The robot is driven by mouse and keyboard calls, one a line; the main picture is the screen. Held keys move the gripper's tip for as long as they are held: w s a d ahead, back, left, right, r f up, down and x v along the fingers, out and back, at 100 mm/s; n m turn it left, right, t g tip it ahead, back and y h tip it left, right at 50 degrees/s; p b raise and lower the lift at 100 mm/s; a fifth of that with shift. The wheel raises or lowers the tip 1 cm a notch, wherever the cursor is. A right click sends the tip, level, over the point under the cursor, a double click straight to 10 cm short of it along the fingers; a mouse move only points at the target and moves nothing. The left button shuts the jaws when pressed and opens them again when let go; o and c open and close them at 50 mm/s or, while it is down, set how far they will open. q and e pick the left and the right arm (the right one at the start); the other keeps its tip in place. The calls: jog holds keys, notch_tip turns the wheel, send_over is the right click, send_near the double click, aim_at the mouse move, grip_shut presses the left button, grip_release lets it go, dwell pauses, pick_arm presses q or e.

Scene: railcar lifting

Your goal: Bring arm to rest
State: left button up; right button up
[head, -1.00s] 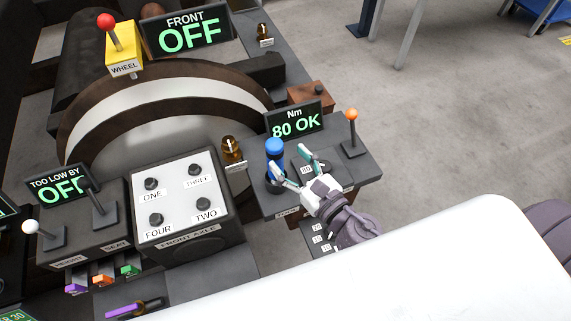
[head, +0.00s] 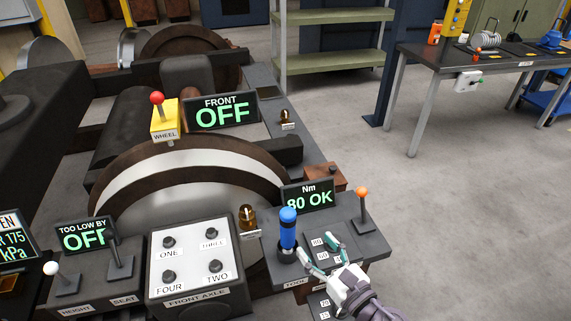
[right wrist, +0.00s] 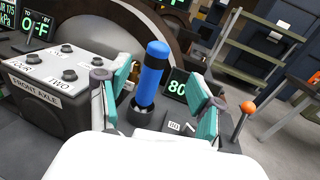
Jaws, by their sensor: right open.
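My right gripper (head: 322,255) is open and empty, with teal pads on its fingers. It is just in front of a blue-handled tool (head: 288,230) that stands upright in a dark holder on the right-hand console (head: 372,240). In the right wrist view the blue tool (right wrist: 153,72) shows beyond and between the open fingers (right wrist: 158,95), and I see no grip on it. A display (head: 308,197) behind the tool reads "Nm 80 OK". My left gripper is not in view.
An orange-knobbed lever (head: 362,205) stands right of the gripper. A white FRONT AXLE panel (head: 190,260) with several black knobs is to the left. A yellow WHEEL lever box (head: 164,120) and a FRONT OFF display (head: 221,111) are behind. Floor (head: 460,210) at right is clear.

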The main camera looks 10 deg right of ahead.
jog(key=s+d+f+m+g+h, duration=0.15)
jog(key=d+m+h, duration=0.3)
jog(key=m, duration=0.65)
jog(key=s+d+f+m+g+h, duration=0.1)
jog(key=s+d+m+g+h, duration=0.25)
jog(key=m, duration=0.85)
jog(key=s+a+f+m+g+y, duration=0.1)
jog(key=s+a+f+m+g, duration=0.2)
jog(key=s+m, duration=0.4)
jog(key=s+a+f+m+g+y, duration=0.1)
jog(key=s+f+m+g+y, duration=0.15)
jog(key=s+m+g, duration=0.45)
notch_tip(320, 180, down, 26)
jog(key=r, duration=0.1)
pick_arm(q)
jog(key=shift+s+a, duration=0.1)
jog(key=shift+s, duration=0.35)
pick_arm(e)
jog(key=s+d+f+g+h, duration=0.1)
jog(key=s+d+f, duration=0.2)
jog(key=s+f, duration=1.4)
jog(key=shift+f, duration=0.65)
jog(key=shift+s, duration=0.1)
